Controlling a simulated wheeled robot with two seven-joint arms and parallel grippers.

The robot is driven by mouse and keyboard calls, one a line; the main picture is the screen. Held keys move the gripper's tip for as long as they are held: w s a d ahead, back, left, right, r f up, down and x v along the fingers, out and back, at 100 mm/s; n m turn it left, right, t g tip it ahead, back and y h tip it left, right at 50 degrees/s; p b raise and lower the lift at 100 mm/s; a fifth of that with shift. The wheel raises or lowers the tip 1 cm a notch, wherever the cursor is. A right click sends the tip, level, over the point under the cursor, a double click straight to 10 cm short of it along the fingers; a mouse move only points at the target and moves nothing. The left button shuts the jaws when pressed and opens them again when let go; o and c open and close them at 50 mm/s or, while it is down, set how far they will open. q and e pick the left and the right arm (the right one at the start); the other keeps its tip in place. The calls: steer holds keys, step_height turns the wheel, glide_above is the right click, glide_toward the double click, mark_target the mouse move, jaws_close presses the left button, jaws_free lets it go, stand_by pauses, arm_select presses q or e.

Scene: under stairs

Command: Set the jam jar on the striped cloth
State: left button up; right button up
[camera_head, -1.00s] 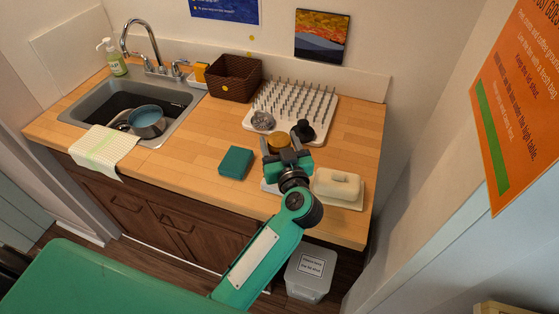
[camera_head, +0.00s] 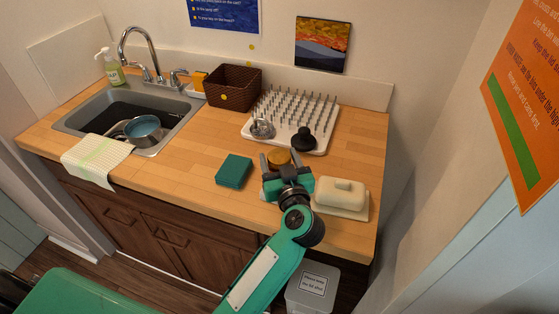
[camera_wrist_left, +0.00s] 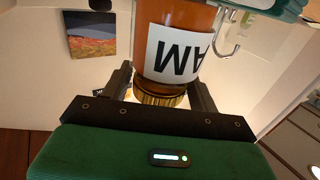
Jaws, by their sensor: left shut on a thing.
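The jam jar has an amber body and a white label (camera_wrist_left: 178,55) in the left wrist view, where it appears upside down. Its gold lid (camera_head: 279,157) shows between my left gripper's fingers in the head view. My left gripper (camera_head: 278,161) is shut on the jar near its lid, over the front right of the counter. Whether the jar's base touches the counter is hidden. A pale cloth with green-yellow stripes (camera_head: 97,158) hangs over the counter's front edge by the sink, well left of the gripper. My right gripper is not in view.
A teal box (camera_head: 233,171) lies just left of my gripper, and a cream butter dish (camera_head: 341,195) stands just right. A pegged drying rack (camera_head: 325,140) and brown basket (camera_head: 233,87) stand behind. The sink (camera_head: 180,124) holds a pan. Counter between sink and box is clear.

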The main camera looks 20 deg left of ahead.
arm_select(q)
steer(key=o, duration=1)
steer(key=shift+f, duration=0.1)
steer(key=o, duration=0.4)
steer(key=shift+o, duration=0.4)
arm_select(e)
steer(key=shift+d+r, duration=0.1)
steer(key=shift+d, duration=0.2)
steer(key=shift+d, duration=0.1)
arm_select(q)
steer(key=b+v, duration=0.1)
steer(key=v, duration=1.1)
steer(key=shift+b, duration=0.3)
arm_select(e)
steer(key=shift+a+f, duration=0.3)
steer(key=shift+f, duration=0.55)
